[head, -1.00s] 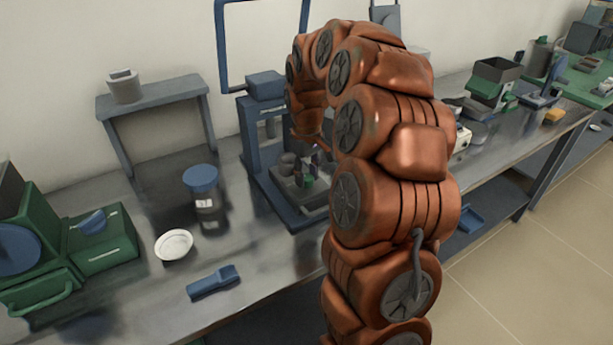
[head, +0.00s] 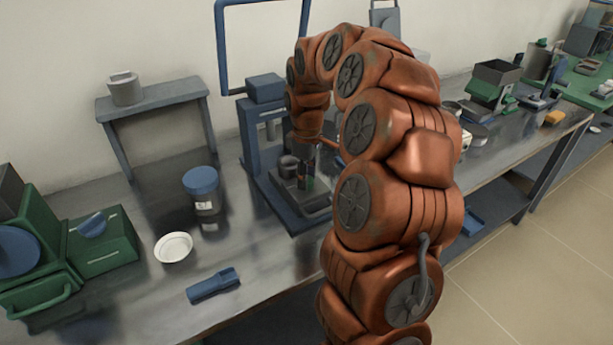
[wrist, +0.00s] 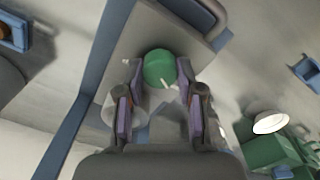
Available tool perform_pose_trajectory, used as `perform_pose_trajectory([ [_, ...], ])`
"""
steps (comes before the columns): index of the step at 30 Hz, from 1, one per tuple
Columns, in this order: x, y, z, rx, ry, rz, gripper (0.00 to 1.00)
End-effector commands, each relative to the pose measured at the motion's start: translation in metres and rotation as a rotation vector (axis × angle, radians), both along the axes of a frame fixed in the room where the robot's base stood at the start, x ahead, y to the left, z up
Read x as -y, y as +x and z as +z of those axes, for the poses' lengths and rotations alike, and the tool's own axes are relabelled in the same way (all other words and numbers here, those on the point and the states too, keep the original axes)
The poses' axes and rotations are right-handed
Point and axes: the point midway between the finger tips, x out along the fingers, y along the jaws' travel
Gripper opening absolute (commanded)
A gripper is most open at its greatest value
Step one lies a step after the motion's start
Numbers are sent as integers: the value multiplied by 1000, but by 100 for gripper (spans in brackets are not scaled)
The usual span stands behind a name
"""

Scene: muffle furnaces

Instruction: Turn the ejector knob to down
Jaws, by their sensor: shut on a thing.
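The ejector knob (wrist: 159,66) is a round green knob with a white line on it, in the wrist view. It sits on a grey plate (wrist: 211,62) of the blue-framed press. My gripper (wrist: 159,72) has its two fingers on either side of the knob and is shut on it. In the wrist view the white line lies near the knob's lower edge, slanting down to the right. In the head view my gripper (head: 306,168) points down at the press's base (head: 290,215), and the knob is mostly hidden there.
The blue press frame (head: 254,135) stands close to my gripper on its left. A blue-lidded jar (head: 202,186), a white bowl (head: 174,247) and a blue tool (head: 213,285) lie further left on the metal bench. A green machine (head: 99,240) stands at far left.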

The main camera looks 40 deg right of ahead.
Motion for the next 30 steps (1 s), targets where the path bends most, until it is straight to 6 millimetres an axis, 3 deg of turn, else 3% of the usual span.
perform_pose_trajectory([
  [7, 0, 0, 0, 0, 0, 1, 2],
  [8, 0, 0, 0, 0, 0, 1, 40],
  [14, 0, 0, 0, 0, 0, 0, 60],
  [25, 0, 0, 3, 0, -1, -1, 62],
  [30, 1, 1, 22, 5, -2, -1, 62],
])
